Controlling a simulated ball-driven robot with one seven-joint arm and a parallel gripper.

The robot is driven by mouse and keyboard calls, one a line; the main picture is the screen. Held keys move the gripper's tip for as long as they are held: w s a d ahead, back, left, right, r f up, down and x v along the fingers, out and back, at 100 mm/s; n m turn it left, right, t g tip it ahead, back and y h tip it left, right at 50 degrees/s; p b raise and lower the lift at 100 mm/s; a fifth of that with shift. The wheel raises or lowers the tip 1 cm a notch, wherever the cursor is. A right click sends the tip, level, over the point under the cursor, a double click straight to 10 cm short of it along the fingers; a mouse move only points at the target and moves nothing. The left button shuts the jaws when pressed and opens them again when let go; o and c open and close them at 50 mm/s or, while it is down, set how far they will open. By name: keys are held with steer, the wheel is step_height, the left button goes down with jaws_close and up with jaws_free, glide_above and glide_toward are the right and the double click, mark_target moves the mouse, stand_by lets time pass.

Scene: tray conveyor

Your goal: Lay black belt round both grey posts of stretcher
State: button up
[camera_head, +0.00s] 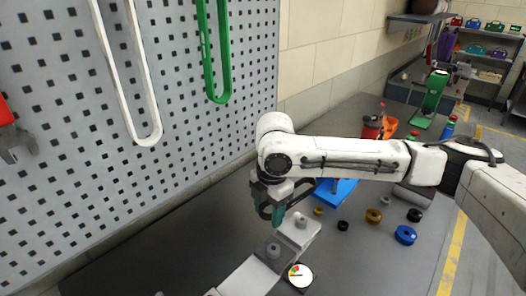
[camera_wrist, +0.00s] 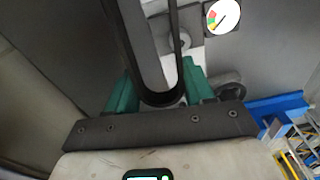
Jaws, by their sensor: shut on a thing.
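My gripper (camera_head: 277,214) has green fingertips and is low over the light grey stretcher (camera_head: 246,279). It is shut on the black belt (camera_wrist: 143,72), whose rounded end lies between the fingers in the wrist view. The two belt strands run away from the gripper to the top edge there, where the far end is cut off. A post (camera_wrist: 180,42) shows partly behind the right strand. I cannot tell whether the belt is round either post.
A round dial (camera_head: 299,275) sits beside the stretcher. A blue tray (camera_head: 338,192), a blue ring (camera_head: 405,235) and several small rollers lie to the right. A white belt (camera_head: 153,110) and a green belt (camera_head: 218,85) hang on the pegboard (camera_head: 90,190) at left.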

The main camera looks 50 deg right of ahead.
mark_target(271, 251)
steer(key=shift+n+h, duration=0.4)
steer(key=shift+n, duration=0.2)
steer(key=s+a+f, duration=0.1)
steer(key=s+a+f+p, duration=0.1)
steer(key=s+f, duration=0.1)
steer(key=shift+s+a+f, duration=0.2)
steer(key=shift+a+f, duration=0.05)
steer(key=shift+a, duration=0.05)
steer(key=shift+r, duration=0.1)
steer(key=shift+f+b, duration=1.9)
steer(key=shift+f, duration=1.05)
steer(key=shift+f, duration=0.65)
steer(key=shift+r, duration=0.1)
steer(key=shift+r+p, duration=0.45)
steer(key=shift+r, duration=0.1)
